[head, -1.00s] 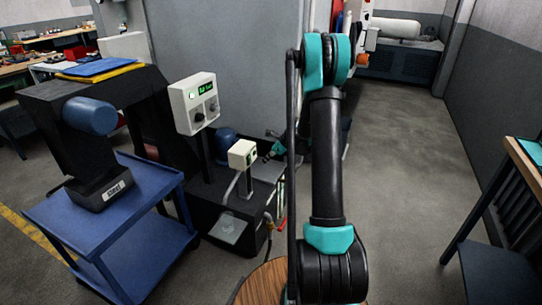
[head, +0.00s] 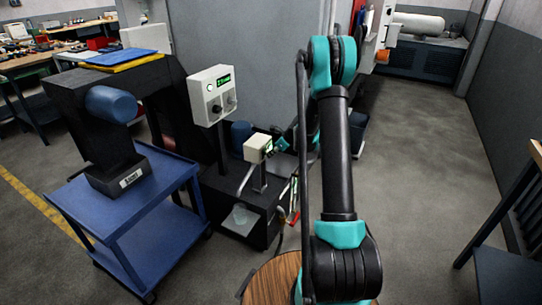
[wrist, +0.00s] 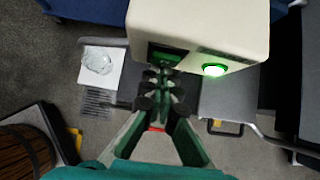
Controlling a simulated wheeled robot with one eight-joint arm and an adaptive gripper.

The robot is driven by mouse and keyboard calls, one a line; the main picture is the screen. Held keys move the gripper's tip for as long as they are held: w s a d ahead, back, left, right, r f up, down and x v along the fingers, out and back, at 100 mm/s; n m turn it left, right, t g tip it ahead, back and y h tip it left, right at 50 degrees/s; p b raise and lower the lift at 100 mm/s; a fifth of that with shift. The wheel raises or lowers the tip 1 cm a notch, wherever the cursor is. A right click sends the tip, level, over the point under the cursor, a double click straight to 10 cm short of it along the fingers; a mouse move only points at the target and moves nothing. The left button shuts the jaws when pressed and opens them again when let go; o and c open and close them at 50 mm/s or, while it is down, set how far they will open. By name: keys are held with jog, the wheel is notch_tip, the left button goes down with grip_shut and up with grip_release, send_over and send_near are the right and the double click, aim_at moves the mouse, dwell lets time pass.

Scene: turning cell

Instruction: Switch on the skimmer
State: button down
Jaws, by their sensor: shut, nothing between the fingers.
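The small cream control box (head: 258,148), seemingly the skimmer's, stands on a short post over a black tank unit (head: 240,215). In the wrist view the box (wrist: 200,25) fills the top. Its face has a dark green switch recess (wrist: 163,55) and a round green lamp (wrist: 215,70), which glows. My gripper (wrist: 162,80) is shut and empty, its fingertips at the recess; contact with the switch cannot be told for sure. In the head view my gripper (head: 279,143) is at the box's right side, partly hidden by my arm.
A larger cream panel (head: 212,95) with a green display and knobs stands behind left. A blue cart (head: 125,215) is at the left. A round wooden top (head: 270,282) is in front. Open floor (head: 420,150) lies to the right.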

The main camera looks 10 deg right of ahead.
jog(key=shift+r, duration=0.1)
jog(key=shift+r, duration=0.75)
jog(key=s+d+f+v, duration=0.1)
jog(key=v, duration=1.2)
jog(key=shift+d+f, duration=0.4)
jog(key=shift+s, duration=0.15)
